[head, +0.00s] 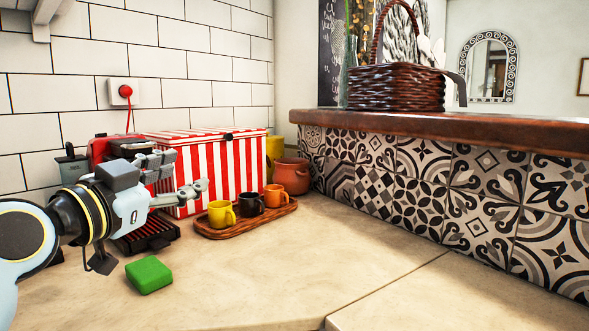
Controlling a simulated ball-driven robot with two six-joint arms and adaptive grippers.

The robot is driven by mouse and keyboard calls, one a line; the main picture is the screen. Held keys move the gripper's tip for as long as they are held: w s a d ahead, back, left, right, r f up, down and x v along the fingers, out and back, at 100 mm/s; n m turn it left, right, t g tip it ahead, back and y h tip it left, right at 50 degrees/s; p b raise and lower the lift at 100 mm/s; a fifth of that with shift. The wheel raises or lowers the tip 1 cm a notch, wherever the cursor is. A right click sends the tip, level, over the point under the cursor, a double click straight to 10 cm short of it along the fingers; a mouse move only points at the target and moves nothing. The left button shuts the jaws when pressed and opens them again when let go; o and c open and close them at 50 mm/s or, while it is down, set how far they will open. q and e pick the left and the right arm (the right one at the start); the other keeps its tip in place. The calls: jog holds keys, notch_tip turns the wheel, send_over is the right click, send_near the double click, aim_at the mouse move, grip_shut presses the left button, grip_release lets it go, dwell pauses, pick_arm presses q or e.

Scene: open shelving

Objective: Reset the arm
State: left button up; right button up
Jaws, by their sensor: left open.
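My left arm comes in from the left in the head view. My left gripper (180,178) is open and points right, in front of the red and white striped box (222,164). Nothing shows between its fingers. It is above the counter (260,262), up and to the left of the wooden tray (243,226). My right gripper does not show.
A yellow cup (221,214), a black cup (250,204) and an orange cup (275,196) stand on the tray. A green block (148,275) lies on the counter near my arm. A clay pot (292,175) stands behind. The front right counter is clear.

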pick_arm(q)
jog(key=s+a+f+n+g+y, duration=0.15)
jog(key=s+f+g, duration=0.5)
jog(key=f, duration=0.65)
jog(key=s+a+f+n+g+y, duration=0.35)
jog(key=s+f, duration=0.35)
jog(key=s, duration=0.6)
jog(key=s+a+f+n+g+y, duration=0.2)
jog(key=s+a+f+n+g, duration=0.25)
jog(key=s, duration=0.75)
jog(key=s+a+f+m, duration=0.1)
jog(key=s+a+f, duration=0.1)
jog(key=f, duration=1.2)
jog(key=s+a+f, duration=0.1)
jog(key=s+f, duration=0.1)
jog(key=f, duration=1.3)
jog(key=s+a+f+g, duration=0.1)
jog(key=s+f+g, duration=0.1)
jog(key=s+f, duration=1.3)
jog(key=s, duration=0.2)
jog(key=shift+s, duration=0.35)
